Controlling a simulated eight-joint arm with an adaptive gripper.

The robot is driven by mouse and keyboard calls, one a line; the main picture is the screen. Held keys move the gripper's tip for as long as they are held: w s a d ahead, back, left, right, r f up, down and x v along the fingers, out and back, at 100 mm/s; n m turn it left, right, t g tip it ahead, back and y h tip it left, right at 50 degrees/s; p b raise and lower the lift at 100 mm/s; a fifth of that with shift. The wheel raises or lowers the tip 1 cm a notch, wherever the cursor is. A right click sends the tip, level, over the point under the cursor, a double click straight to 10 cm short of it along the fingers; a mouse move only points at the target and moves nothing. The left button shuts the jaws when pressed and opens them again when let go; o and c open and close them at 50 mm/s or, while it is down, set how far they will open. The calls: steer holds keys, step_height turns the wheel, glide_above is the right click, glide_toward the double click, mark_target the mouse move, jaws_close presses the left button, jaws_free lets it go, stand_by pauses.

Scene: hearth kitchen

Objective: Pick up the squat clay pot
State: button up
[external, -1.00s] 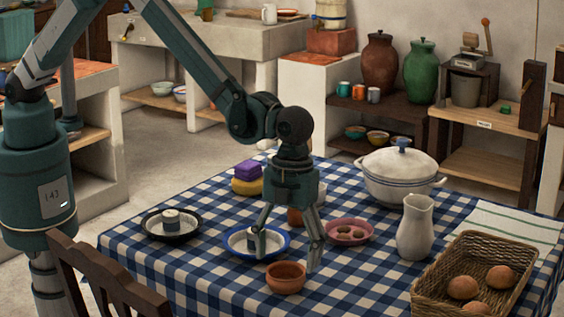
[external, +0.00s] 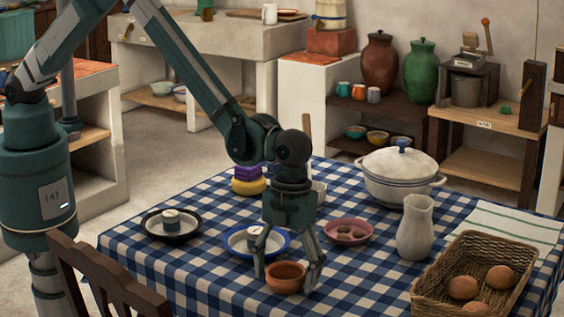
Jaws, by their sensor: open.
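The squat clay pot (external: 286,278) is a small, open, reddish-brown bowl shape. It stands upright on the blue checked tablecloth near the front of the table. My gripper (external: 287,284) points down over it with its fingers spread. One finger is at the pot's left side and the other at its right side. The fingers are open, and I cannot tell whether either touches the pot.
A blue-rimmed plate (external: 236,243) lies just behind the pot. A pink dish (external: 348,239), a white pitcher (external: 414,240) and a white lidded pot (external: 398,183) stand to the right. A wicker basket (external: 428,293) is at front right. A dark-rimmed plate (external: 153,232) is at left.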

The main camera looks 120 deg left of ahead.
steer(key=c, duration=1)
step_height(320, 180, up, 10)
steer(key=shift+p, duration=0.35)
stand_by(0.5)
